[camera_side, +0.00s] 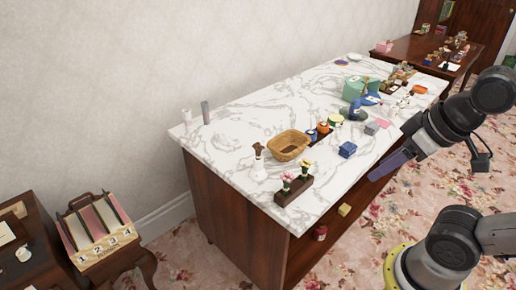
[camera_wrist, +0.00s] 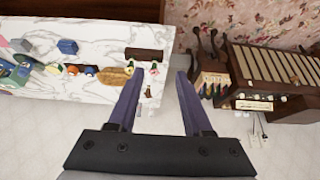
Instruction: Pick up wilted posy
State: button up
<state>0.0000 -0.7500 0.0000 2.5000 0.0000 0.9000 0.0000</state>
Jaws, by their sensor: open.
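A white vase (camera_side: 259,172) with a drooping brown head, likely the wilted posy (camera_side: 258,151), stands near the front left of the marble counter. In the wrist view the brown head (camera_wrist: 148,89) shows between my fingers, farther off. Beside it is a dark wooden holder (camera_side: 285,197) with a pink flower (camera_side: 287,178) and a yellow-topped flower (camera_side: 306,167). My gripper (camera_side: 385,168) is open and empty, beyond the counter's right front edge in the side view. Its two purple fingers (camera_wrist: 159,75) are spread in the wrist view.
A wicker basket (camera_side: 289,147), small pots (camera_side: 323,128) and a blue box (camera_side: 347,149) stand right of the vase. Grey and white cylinders (camera_side: 205,113) stand at the far left corner. The marble left of the vase (camera_side: 215,145) is clear. A numbered file rack (camera_side: 100,232) stands lower left.

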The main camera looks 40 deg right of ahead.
dwell(0.3)
jog(key=o, duration=0.6)
